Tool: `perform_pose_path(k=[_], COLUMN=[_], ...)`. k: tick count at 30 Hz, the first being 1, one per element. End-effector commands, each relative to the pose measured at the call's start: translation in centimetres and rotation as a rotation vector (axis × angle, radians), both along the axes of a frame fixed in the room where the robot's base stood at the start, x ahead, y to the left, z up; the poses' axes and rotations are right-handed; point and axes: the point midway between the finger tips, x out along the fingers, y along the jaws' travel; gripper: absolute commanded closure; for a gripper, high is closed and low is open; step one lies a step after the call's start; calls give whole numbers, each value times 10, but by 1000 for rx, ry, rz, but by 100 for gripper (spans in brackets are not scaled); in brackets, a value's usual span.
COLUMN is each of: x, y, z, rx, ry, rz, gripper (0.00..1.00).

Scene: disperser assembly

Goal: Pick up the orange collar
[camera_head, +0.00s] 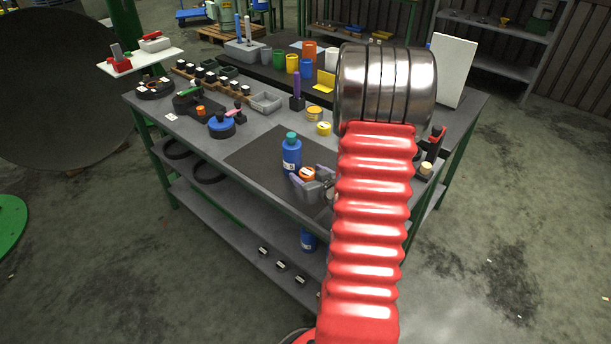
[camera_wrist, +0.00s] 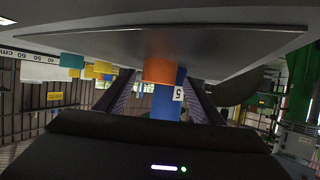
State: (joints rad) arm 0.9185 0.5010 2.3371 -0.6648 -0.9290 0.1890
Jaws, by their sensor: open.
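The orange collar (camera_head: 307,173) sits on the dark mat near the front edge of the workbench, with a pale mark on top. It also shows in the wrist view (camera_wrist: 160,70), where the picture is upside down. My gripper (camera_head: 312,182) is open, low over the bench, with one finger on each side of the collar. In the wrist view the collar appears between the fingers and beyond them; I cannot tell whether they touch it. A blue bottle (camera_head: 291,157) with a teal cap stands upright just behind the collar. My gripper hides the collar's lower part.
A blue round part (camera_head: 221,126), a yellow part (camera_head: 324,128) and a grey bin (camera_head: 266,102) stand farther back on the bench. Several coloured cups (camera_head: 292,64) stand behind. The mat (camera_head: 262,150) is bare left of the bottle. My red arm covers the bench's right side.

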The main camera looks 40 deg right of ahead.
Motion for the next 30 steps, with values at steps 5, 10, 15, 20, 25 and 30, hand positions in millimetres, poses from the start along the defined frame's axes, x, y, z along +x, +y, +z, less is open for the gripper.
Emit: perform_pose_path(k=[5,10,15,20,25,30], x=[-2,-2,-3,-3,-3,-3], y=[-2,-2,-3,-3,-3,-4], z=[0,0,0,0,0,0], rx=[0,0,0,0,0,1], ry=[0,0,0,0,0,0], rz=[-4,-6,-7,-8,-8,-9], gripper=[38,38,50,61,73,85])
